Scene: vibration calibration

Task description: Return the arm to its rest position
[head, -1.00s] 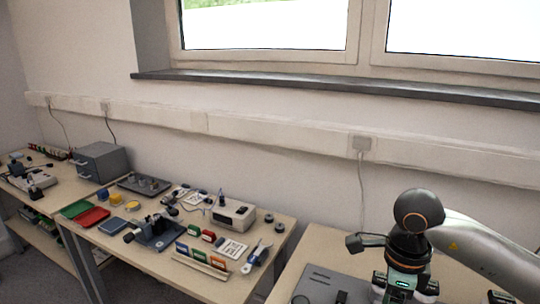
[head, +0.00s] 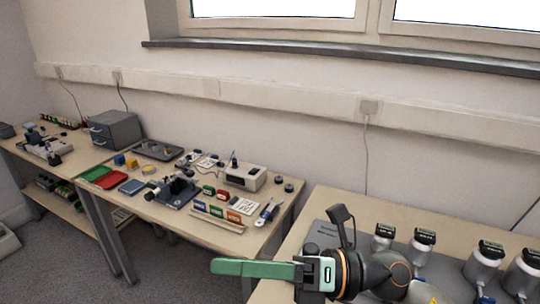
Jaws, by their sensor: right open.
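My right gripper (head: 232,268) shows at the bottom of the head view, its green fingers pointing left. It is open, seen edge-on, and nothing shows between the fingers. Its black and grey wrist and arm (head: 385,275) reach back to the right, above the near right table (head: 385,207). The fingers stand out past that table's left edge, over the gap beside the middle table. My left gripper is not in view.
Several silver cylinders with dark tops (head: 423,240) stand on a grey plate on the right table, close to my arm. The middle table (head: 190,225) holds a white box device (head: 243,177), colored blocks and trays. A grey drawer cabinet (head: 115,130) stands further left.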

